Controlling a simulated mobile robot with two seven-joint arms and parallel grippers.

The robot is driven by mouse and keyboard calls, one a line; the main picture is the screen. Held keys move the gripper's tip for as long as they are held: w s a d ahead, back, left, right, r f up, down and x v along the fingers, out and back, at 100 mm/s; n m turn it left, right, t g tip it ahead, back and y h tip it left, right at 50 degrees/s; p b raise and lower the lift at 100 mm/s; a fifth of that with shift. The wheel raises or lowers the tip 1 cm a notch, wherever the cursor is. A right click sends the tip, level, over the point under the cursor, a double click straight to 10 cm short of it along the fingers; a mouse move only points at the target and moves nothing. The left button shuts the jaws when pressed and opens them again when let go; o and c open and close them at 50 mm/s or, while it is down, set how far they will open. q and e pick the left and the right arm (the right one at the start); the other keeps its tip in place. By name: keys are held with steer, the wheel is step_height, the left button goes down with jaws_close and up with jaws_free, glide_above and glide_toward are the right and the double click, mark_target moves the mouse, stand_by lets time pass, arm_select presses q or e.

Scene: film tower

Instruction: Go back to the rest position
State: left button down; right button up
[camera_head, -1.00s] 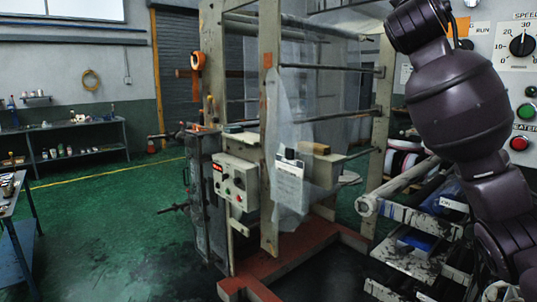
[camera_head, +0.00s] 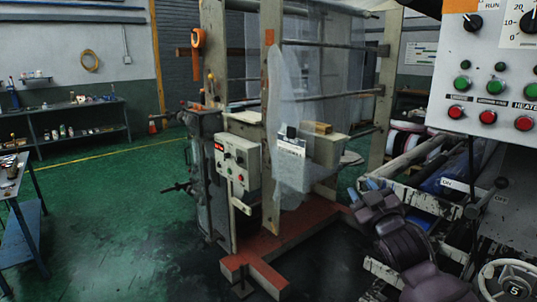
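My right gripper (camera_head: 363,190) is low at the right of the head view, at the end of my dark purple arm. Its two bluish fingertips stand apart, with nothing seen between them. It is in front of the film tower (camera_head: 270,110), close to the right end of its red base (camera_head: 290,245), and left of the roller rack. I cannot tell whether it touches anything. My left gripper is out of view.
A grey control panel (camera_head: 490,85) with knobs and green and red buttons hangs at the upper right. A handwheel (camera_head: 508,280) is below it. White rollers (camera_head: 410,155) lie behind my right arm. A table (camera_head: 20,215) stands at the left. Green floor (camera_head: 110,220) is clear between.

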steer(key=s+d+f+m+g+h, duration=0.1)
steer(key=s+d+f+m+g, duration=0.1)
steer(key=s+f, duration=0.9)
steer(key=s+d+f+m+g+h, duration=0.1)
steer(key=s+d+f+m+g, duration=0.1)
steer(key=s+f, duration=0.9)
steer(key=s+d+f+m+g+h, duration=0.1)
steer(key=s+f+m+g, duration=0.1)
steer(key=s+f, duration=0.9)
step_height(320, 180, down, 5)
steer(key=shift+d+f+g+h, duration=0.1)
steer(key=shift+d+g+h, duration=0.25)
steer(key=shift+g, duration=0.55)
